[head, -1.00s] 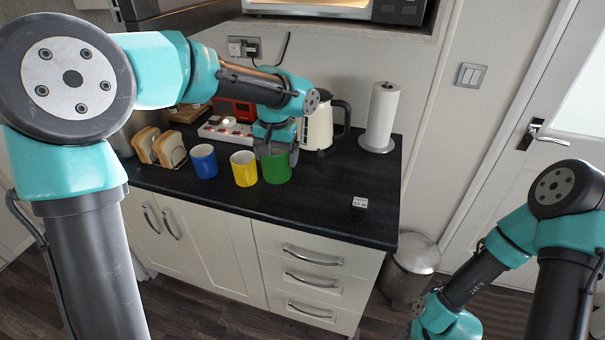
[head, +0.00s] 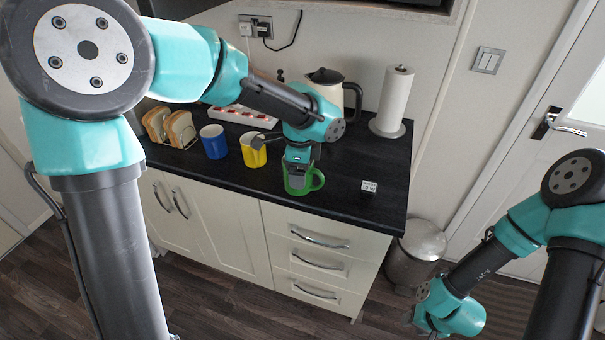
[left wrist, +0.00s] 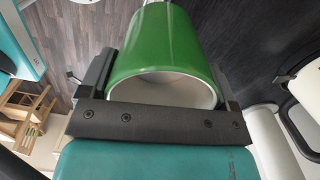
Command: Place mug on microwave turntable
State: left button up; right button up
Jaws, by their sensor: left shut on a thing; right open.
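A green mug (head: 313,181) is at the front of the dark counter in the head view, its handle toward the right. My left gripper (head: 297,177) is shut on it from above. In the left wrist view the green mug (left wrist: 156,45) fills the space between the two fingers of the left gripper (left wrist: 160,85), its pale open rim facing the palm. I cannot tell if the mug's base touches the counter. My right gripper (head: 437,318) is low at the right, away from the counter, open and empty. The microwave (head: 425,4) shows only as a dark edge at the top; its turntable is out of view.
A yellow mug (head: 253,152) and a blue mug (head: 214,143) stand left of the green one. A small white block (head: 369,186) lies right on the counter.

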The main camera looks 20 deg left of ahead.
aim_at(304, 193)
pick_arm(q)
jog(key=m, duration=0.1)
jog(key=s+f+m, duration=0.1)
jog(key=m, duration=0.1)
jog(key=d+m, duration=0.1)
jog(key=shift+s+d+f+m, duration=0.1)
jog(key=shift+s+f+m, duration=0.15)
jog(key=shift+s+m, duration=0.1)
jog(key=shift+s+d+f+m, duration=0.2)
jog(key=shift+s+f+m, duration=0.1)
jog(key=shift+m, duration=0.5)
jog(key=shift+s+d+f+m, duration=0.15)
jog(key=shift+s+f+m, duration=0.15)
jog(key=shift+m, duration=0.45)
jog(key=w+a+f, duration=0.1)
jog(key=w+a, duration=0.3)
jog(key=w, duration=0.9)
jog(key=shift+w, duration=0.4)
jog(key=shift+f, duration=0.1)
jog(key=shift+w+a+f, duration=0.1)
jog(key=shift+w+f, duration=0.3)
jog(key=shift+f, duration=0.45)
jog(key=shift+w+a+f, duration=0.1)
jog(key=shift+w+f, duration=0.3)
jog(key=shift+f, duration=0.4)
jog(key=shift+f, duration=0.1)
jog(key=o, duration=1.1)
jog(key=shift+f, duration=0.15)
jog(key=shift+c, duration=0.2)
